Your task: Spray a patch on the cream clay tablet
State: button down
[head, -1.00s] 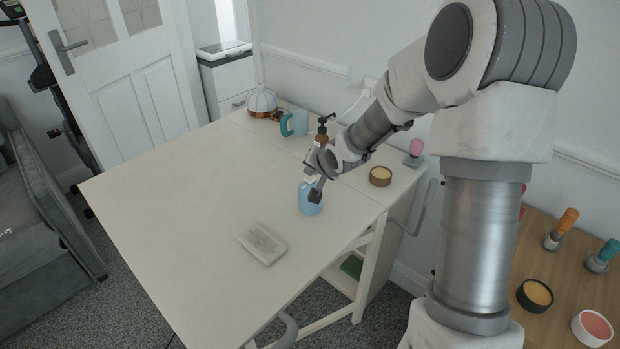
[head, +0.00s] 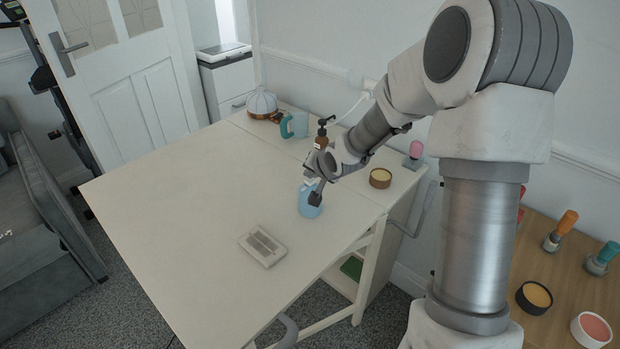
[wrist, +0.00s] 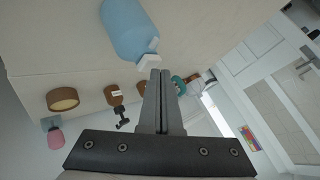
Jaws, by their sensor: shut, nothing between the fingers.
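The cream clay tablet (head: 263,246) lies flat on the white table, with darker grey-brown marks across its middle. A light blue spray bottle (head: 310,203) stands upright on the table behind and to the right of the tablet. It also shows in the wrist view (wrist: 130,30), with its white nozzle close to my fingertips. My gripper (head: 313,190) is at the top of the bottle, fingers together with nothing between them. In the wrist view my gripper (wrist: 158,76) touches or nearly touches the nozzle; I cannot tell which.
The table's left and middle are clear.

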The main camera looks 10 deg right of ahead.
aim_at(312, 182)
notch_tip(312, 182, up, 6)
jog(key=p, duration=0.6)
jog(key=shift+r, duration=0.15)
jog(key=shift+d, duration=0.15)
dwell(2.5)
